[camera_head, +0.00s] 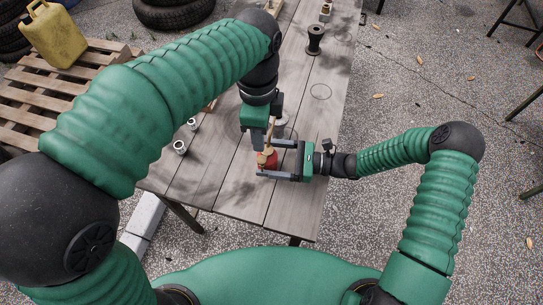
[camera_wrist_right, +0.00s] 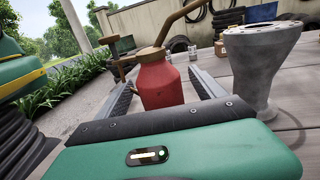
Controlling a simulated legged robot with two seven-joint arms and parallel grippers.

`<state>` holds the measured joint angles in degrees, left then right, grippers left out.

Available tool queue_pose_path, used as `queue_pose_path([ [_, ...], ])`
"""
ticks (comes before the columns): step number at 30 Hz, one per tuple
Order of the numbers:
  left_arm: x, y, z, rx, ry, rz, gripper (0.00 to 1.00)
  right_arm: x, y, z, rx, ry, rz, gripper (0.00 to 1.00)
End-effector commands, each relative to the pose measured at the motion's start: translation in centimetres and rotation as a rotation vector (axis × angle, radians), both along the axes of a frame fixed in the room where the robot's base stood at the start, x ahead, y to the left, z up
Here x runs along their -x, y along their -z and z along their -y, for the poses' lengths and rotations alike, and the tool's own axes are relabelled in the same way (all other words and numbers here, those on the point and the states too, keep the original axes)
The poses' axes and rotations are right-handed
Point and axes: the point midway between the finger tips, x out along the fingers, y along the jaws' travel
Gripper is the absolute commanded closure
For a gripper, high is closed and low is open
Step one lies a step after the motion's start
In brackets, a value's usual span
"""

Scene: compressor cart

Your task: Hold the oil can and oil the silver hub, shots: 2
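The red oil can (camera_head: 269,162) stands upright on the table, with a brass top and a spout slanting up to the right in the right wrist view (camera_wrist_right: 160,85). My right gripper (camera_head: 272,160) has its two fingers on either side of the can, with a small gap showing at each side, so it looks open. The silver hub (camera_wrist_right: 262,70) is a grey flared piece to the right of the can in the wrist view; it is partly hidden in the head view (camera_head: 281,121). My left gripper (camera_head: 260,143) points down close above the can and hub; its finger opening is unclear.
The plank table (camera_head: 215,170) also holds a dark spool-shaped piece (camera_head: 315,39) at the far end and small metal cups (camera_head: 180,147) at the left. A wooden pallet (camera_head: 30,90) with a yellow jerrycan (camera_head: 55,38) stands left. The table's right half is mostly clear.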

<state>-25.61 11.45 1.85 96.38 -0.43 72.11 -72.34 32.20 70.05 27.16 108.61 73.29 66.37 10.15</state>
Motion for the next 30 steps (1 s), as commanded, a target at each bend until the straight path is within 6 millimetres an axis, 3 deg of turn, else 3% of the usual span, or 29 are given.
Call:
queue_pose_path([
  [2,0.00,0.01,-0.02,0.000,0.000,0.000,0.64,0.00,0.00,0.00,0.000,0.000,0.000,0.31],
  [18,-0.01,0.00,-0.03,0.000,0.000,0.000,0.64,0.00,-0.02,0.02,0.000,0.000,0.000,1.00],
  [30,0.00,-0.32,-0.06,0.000,0.000,0.000,0.64,-0.13,-0.09,0.66,0.000,0.000,0.000,1.00],
])
